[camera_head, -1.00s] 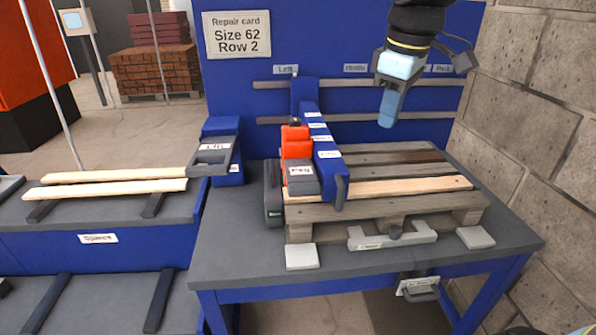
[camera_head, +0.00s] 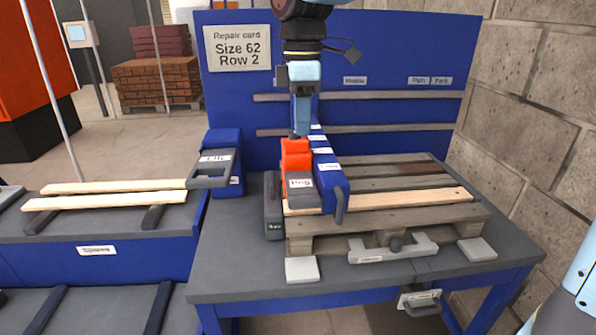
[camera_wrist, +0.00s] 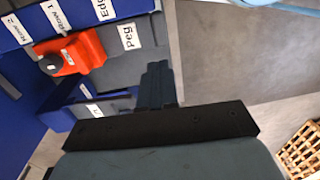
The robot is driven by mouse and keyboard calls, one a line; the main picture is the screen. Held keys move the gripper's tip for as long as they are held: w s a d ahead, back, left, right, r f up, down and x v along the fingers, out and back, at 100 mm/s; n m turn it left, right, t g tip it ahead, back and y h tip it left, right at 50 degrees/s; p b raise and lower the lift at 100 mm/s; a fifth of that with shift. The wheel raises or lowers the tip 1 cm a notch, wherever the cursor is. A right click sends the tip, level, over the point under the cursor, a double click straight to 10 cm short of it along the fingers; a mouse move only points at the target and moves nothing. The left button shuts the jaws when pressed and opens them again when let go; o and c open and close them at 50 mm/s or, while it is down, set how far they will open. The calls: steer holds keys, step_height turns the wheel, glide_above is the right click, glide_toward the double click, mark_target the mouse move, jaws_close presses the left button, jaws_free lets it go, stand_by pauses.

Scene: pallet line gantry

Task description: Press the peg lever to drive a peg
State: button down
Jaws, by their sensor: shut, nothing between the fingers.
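The dark grey part labelled Peg (camera_head: 300,185) sits at the near end of an orange block (camera_head: 296,155) on the blue gantry arm (camera_head: 328,172), over the left end of the pallet (camera_head: 390,215). The Peg label (camera_wrist: 127,36) also shows in the wrist view, beside the orange block (camera_wrist: 70,55) with its black knob. My gripper (camera_head: 301,130) is shut and empty, pointing down just above or behind the orange block. Its fingers also show in the wrist view (camera_wrist: 156,85). I cannot tell whether they touch anything.
A grey-handled station (camera_head: 212,170) stands left of the pallet, beside pale spare boards (camera_head: 110,200). A grey clamp bar (camera_head: 392,250) lies at the pallet's front. A block wall (camera_head: 540,120) bounds the right.

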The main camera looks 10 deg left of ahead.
mark_target(303, 197)
steer(key=f, duration=0.9)
steer(key=s+f, duration=0.1)
steer(key=f, duration=0.3)
steer(key=shift+d+f, duration=0.15)
steer(key=shift+f, duration=0.25)
